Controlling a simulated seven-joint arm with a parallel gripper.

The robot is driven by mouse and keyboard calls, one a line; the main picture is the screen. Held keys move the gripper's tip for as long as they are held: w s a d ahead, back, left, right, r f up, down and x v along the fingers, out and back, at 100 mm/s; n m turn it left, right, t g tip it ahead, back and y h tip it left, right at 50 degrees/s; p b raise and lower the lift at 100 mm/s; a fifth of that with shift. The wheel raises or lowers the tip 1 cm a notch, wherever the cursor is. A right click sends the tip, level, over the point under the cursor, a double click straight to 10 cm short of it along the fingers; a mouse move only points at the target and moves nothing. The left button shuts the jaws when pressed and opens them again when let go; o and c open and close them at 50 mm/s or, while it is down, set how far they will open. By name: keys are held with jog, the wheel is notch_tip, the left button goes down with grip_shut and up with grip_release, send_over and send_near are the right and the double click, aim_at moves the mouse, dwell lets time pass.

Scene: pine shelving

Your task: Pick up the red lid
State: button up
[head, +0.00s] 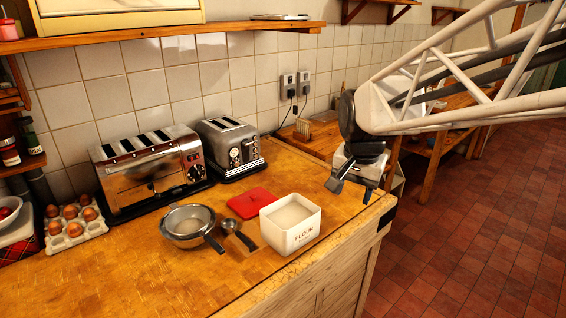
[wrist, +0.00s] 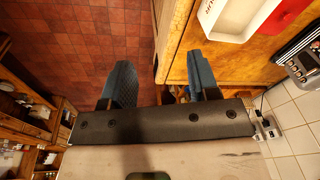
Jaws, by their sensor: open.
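The red lid (head: 252,202) lies flat on the wooden counter, behind and left of the white flour tin (head: 291,224). The tin stands open and upright, and hides part of the lid's right side from the head camera. In the wrist view the lid (wrist: 284,15) shows partly at the top right, beside the tin (wrist: 238,18). My gripper (head: 352,190) is open and empty, to the right of the tin, out by the counter's right end. In the wrist view its two fingers (wrist: 163,88) are spread apart with floor and the counter edge between them.
A sieve (head: 188,226) and a small scoop (head: 238,232) lie left of the tin. Two toasters (head: 152,172) (head: 229,148) stand along the tiled wall. Eggs in a tray (head: 73,225) are at the left. A shelf (head: 180,38) runs above. The front left counter is clear.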

jog(key=w+a+f+m, duration=0.2)
jog(key=w+a, duration=0.4)
jog(key=w, duration=0.4)
jog(key=m+g, duration=0.2)
jog(key=m, duration=0.4)
send_over(253, 195)
jog(key=f, duration=1.5)
jog(key=shift+s, duration=0.25)
jog(key=shift+a+f+m, duration=0.15)
jog(key=shift+a+m, duration=0.05)
jog(key=shift+m, duration=0.1)
jog(key=shift+f, duration=1.3)
jog(key=shift+w+d+f, duration=0.1)
jog(key=shift+f, duration=1.2)
jog(key=shift+w+d+f, duration=0.1)
jog(key=shift+f, duration=1.2)
